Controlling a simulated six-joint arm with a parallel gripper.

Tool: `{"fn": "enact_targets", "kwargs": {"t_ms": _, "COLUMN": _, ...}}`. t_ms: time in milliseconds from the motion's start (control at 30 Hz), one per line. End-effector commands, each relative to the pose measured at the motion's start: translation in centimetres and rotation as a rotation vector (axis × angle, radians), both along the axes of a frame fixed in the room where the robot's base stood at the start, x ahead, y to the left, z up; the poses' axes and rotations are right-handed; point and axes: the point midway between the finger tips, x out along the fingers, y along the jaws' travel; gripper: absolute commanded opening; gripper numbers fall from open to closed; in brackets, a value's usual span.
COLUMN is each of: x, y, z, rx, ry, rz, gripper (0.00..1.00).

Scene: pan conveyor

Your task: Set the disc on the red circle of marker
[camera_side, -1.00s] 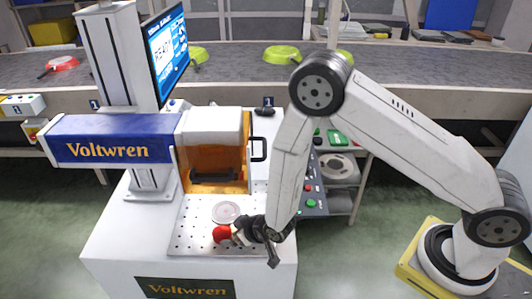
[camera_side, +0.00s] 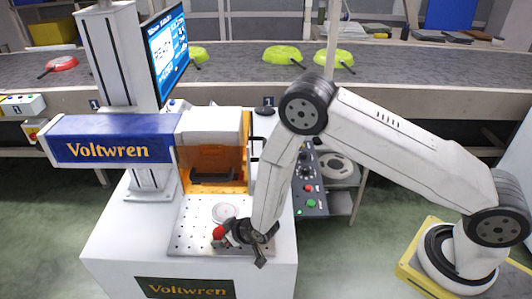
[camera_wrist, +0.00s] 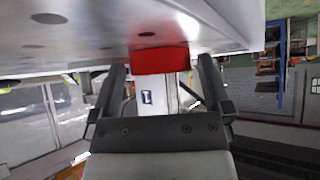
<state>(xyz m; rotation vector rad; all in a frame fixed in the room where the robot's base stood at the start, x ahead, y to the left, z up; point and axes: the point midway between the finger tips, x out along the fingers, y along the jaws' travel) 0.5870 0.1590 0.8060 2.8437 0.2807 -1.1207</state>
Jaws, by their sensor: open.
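A small thick red disc (camera_side: 218,232) lies on the perforated metal plate (camera_side: 187,238) at the press. A pale round marker (camera_side: 224,211) with rings lies just behind it on the plate; its red circle is too small to make out clearly. My gripper (camera_side: 231,237) is low over the plate's front right, beside the disc, and hides part of it. In the wrist view the disc (camera_wrist: 160,60) shows between the two open fingers, near their tips. Whether either finger touches it I cannot tell.
The press with its orange guard (camera_side: 215,180) stands behind the plate. A button panel (camera_side: 310,195) is to the right. A conveyor (camera_side: 225,75) at the back carries green pans (camera_side: 282,54) and a red pan (camera_side: 62,63).

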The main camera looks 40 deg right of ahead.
Motion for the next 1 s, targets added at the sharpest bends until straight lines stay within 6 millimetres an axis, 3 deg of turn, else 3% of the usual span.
{"fn": "enact_targets", "kwargs": {"t_ms": 300, "x": -0.02, "y": 0.00, "z": 0.02, "rx": 0.000, "ry": 0.000, "rz": 0.000, "gripper": 0.97}}
{"fn": "enact_targets", "kwargs": {"t_ms": 600, "x": 0.01, "y": 0.00, "z": 0.05, "rx": 0.000, "ry": -0.001, "rz": 0.000, "gripper": 0.04}}
{"fn": "enact_targets", "kwargs": {"t_ms": 1000, "x": 0.01, "y": 0.00, "z": 0.47, "rx": 0.001, "ry": -0.001, "rz": -0.001, "gripper": 0.04}}
